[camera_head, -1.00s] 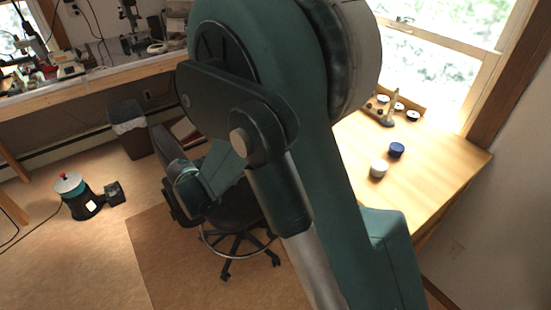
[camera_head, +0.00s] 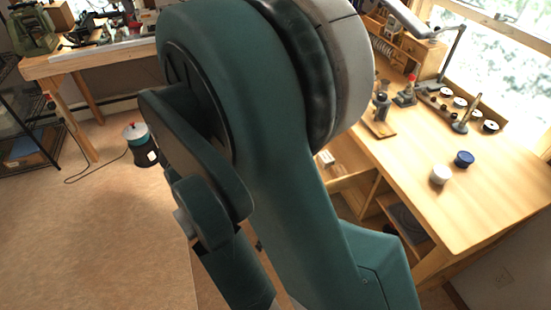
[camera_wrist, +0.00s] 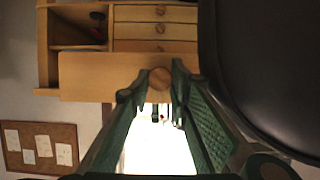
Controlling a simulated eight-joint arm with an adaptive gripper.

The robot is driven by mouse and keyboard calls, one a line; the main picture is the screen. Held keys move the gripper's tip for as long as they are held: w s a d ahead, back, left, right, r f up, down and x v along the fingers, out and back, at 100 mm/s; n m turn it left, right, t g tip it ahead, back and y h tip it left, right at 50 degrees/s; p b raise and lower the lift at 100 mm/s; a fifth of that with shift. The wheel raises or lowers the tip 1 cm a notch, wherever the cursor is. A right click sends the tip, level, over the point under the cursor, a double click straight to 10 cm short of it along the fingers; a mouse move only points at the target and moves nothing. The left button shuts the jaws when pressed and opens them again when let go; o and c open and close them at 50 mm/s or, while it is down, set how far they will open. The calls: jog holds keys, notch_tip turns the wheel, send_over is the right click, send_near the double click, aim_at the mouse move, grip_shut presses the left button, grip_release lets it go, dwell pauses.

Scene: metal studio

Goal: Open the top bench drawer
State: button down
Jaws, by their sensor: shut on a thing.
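In the wrist view, where the bench appears upside down, the top drawer's wooden front (camera_wrist: 95,78) stands out from the drawer fronts beyond it. Its round wooden knob (camera_wrist: 159,80) lies between the two green fingers of my gripper (camera_wrist: 154,83), which is shut on the knob. In the head view the drawer (camera_head: 348,183) shows partly, pulled out from the bench (camera_head: 470,205), with a small pale item inside. My arm hides the rest of the drawer and my gripper in that view.
Other drawer fronts (camera_wrist: 155,30) are closed. A large dark surface (camera_wrist: 265,65) lies close beside my gripper at the right. A blue-topped jar (camera_head: 464,159) and a white jar (camera_head: 440,175) stand on the bench top. Open floor (camera_head: 110,220) lies to the left.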

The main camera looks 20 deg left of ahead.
dwell(0.3)
jog(key=c, duration=2.2)
grip_release()
jog(key=shift+o, duration=0.2)
jog(key=shift+a, duration=0.1)
jog(key=v, duration=0.8)
